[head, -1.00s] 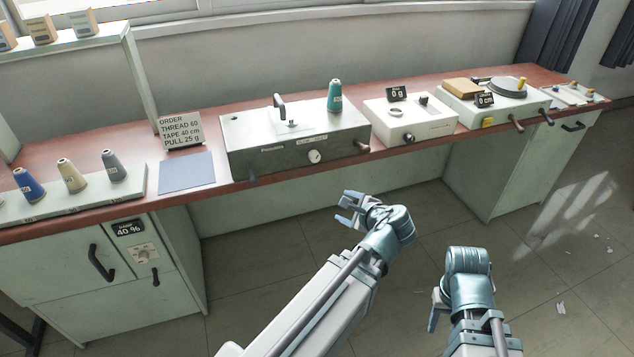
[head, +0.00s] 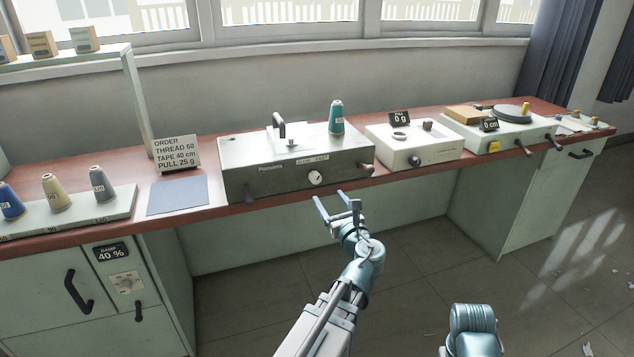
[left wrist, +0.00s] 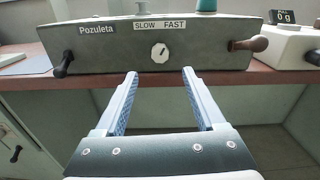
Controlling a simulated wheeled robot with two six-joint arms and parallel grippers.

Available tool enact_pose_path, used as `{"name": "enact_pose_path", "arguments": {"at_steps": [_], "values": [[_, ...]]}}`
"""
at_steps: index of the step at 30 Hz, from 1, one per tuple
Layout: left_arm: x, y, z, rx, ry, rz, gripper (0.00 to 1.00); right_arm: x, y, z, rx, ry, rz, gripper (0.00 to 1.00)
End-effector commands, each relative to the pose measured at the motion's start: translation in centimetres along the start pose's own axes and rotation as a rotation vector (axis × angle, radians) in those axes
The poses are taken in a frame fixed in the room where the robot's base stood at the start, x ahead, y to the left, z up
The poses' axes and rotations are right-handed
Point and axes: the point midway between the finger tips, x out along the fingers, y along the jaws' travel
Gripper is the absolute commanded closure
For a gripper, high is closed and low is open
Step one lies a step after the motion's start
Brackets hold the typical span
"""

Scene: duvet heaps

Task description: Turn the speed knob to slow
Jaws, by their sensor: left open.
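The speed knob (head: 315,178) is a round white dial on the front of a grey-green machine (head: 262,182), under a SLOW FAST label. In the left wrist view the knob (left wrist: 160,53) shows a dark mark pointing up and to the right, toward the FAST side. My left gripper (head: 337,202) is open and empty, in front of and below the knob, apart from it. In the left wrist view its two fingers (left wrist: 160,80) point at the machine, with the knob seen above and between the tips. My right arm shows only in part; its gripper is out of view.
Dark handles stick out at the machine's right (left wrist: 249,44) and left (left wrist: 63,64). A teal thread cone (head: 336,118) stands on top. A white device (head: 430,153) stands to the right. The red-brown bench edge (head: 275,198) runs below the machine; the space beneath is open.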

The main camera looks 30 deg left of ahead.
Motion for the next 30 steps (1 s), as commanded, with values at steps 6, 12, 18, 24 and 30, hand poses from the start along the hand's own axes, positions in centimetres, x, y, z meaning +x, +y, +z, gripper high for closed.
{"name": "enact_pose_path", "arguments": {"at_steps": [6, 12, 18, 24, 30], "values": [[5.0, -0.2, 0.0, -0.001, 0.000, 0.003, 0.28, 0.0, 0.0, 0.0, 0.000, 0.000, 0.000, 0.50], [8.4, -0.1, 0.0, -0.002, 0.001, 0.003, 0.28, 0.0, 0.0, 0.0, 0.000, 0.000, 0.000, 0.50], [10.3, -0.1, -0.1, -0.002, 0.001, 0.002, 0.28, 0.0, 0.0, 0.0, 0.000, 0.000, 0.000, 0.50], [10.8, 0.0, -0.1, -0.002, 0.001, 0.000, 0.28, 0.0, 0.0, 0.0, 0.000, 0.000, 0.000, 0.50], [10.8, 0.0, -0.1, -0.002, 0.001, 0.000, 0.28, 0.0, 0.0, 0.0, 0.000, 0.000, 0.000, 0.50]]}}
